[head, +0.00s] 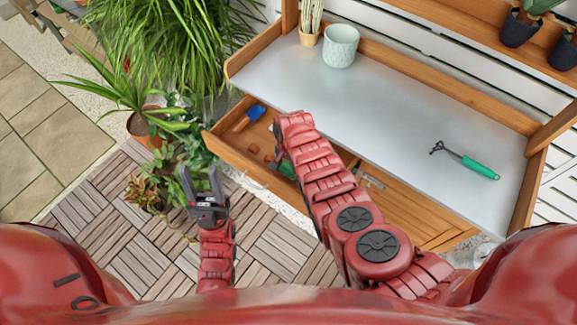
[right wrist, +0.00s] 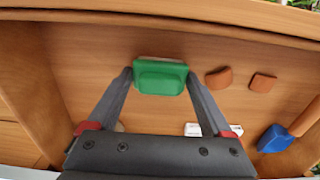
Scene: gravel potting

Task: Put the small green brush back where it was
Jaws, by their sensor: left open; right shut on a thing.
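The small green brush (right wrist: 160,78) is between the fingertips of my right gripper (right wrist: 160,84) in the right wrist view. The fingers are closed on its two ends, over the wooden floor of the open drawer (right wrist: 75,50). A pale strip shows along the brush's far edge. I cannot tell whether the brush touches the drawer floor. In the head view, a bit of the green brush (head: 287,170) shows beside my right arm, which hides most of it. My left gripper (head: 201,178) is open and empty, above the deck tiles left of the drawer (head: 222,149).
On the grey bench top (head: 400,125) are a green-handled rake (head: 480,167) and a pale pot (head: 340,46). Plants (head: 165,40) stand at left.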

